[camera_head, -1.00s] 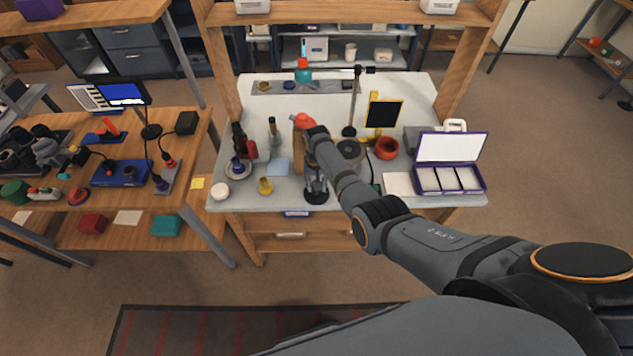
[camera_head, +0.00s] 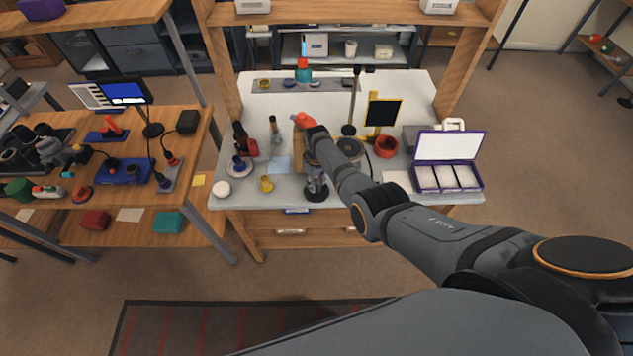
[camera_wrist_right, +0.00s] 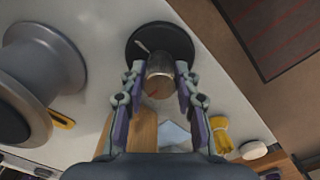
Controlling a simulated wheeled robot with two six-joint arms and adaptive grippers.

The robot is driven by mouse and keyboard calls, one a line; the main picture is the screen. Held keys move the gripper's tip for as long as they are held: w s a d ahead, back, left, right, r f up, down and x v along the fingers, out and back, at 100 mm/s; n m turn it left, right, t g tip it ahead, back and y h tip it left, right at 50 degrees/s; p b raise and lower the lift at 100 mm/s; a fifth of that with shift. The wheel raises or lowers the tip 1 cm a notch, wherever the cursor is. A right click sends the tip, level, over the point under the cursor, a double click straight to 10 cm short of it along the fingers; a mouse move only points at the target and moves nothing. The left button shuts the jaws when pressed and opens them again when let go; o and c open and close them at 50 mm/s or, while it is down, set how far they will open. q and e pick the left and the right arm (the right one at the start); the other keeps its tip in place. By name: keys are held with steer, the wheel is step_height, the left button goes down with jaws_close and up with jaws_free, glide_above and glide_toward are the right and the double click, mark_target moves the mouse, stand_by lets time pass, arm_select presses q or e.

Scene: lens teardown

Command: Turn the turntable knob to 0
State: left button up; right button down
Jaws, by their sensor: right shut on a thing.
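The turntable is a black round disc (camera_head: 317,195) near the front edge of the white bench. It also shows in the right wrist view (camera_wrist_right: 178,38), with a pale line on its left part. A short metallic cylinder, seemingly the knob (camera_wrist_right: 160,66), stands at the disc. My right gripper (camera_wrist_right: 160,80) has one finger on each side of this knob and is shut on it. In the head view my right gripper (camera_head: 316,178) is small and partly covered by my arm. I cannot read any scale or the 0 mark. My left gripper is out of view.
A grey spool-shaped part (camera_wrist_right: 45,75) stands close beside the disc. A wooden block (camera_wrist_right: 135,130), a blue sheet (camera_head: 279,165), a yellow part (camera_head: 266,184) and a white cap (camera_head: 222,189) are nearby. A purple open case (camera_head: 447,190) lies at the right.

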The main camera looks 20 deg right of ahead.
mark_target(316, 181)
stand_by(0.4)
steer(key=c, duration=1)
jaws_free()
steer(key=shift+r, duration=0.25)
step_height(316, 181, up, 12)
steer(key=shift+f, duration=0.2)
